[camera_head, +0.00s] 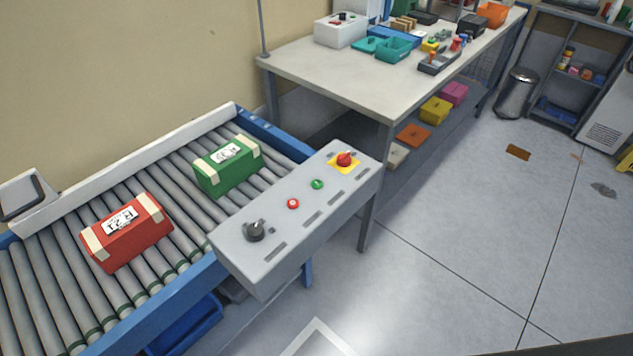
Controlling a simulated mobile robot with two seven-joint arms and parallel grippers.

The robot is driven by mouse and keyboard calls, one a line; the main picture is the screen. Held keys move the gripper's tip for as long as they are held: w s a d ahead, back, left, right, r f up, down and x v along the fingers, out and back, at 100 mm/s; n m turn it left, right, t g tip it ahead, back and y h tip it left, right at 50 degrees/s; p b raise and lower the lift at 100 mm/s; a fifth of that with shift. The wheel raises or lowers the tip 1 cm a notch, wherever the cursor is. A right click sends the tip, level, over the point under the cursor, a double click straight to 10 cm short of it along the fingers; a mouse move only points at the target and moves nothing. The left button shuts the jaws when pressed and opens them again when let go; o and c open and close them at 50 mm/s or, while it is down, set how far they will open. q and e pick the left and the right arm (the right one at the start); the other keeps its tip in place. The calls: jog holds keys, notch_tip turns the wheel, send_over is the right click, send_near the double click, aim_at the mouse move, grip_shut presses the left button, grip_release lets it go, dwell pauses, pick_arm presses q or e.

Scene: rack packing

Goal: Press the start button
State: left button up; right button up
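A grey control panel (275,250) is fixed along the near side of the roller conveyor. It carries a green button (317,184), a red button (293,204), a black rotary knob (255,231) and a red emergency knob (345,159) on a yellow plate. The button labels are too small to read. A red box (127,232) and a green box (228,166) sit on the conveyor rollers (172,180), apart from each other. Neither of my grippers is in view, and nothing touches the panel.
A workbench (335,75) with bins and tools stands behind the panel, with coloured bins on its lower shelf. A trash can (515,93) and a shelf unit (575,70) stand at the back right. The floor (470,230) right of the panel is mostly clear.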

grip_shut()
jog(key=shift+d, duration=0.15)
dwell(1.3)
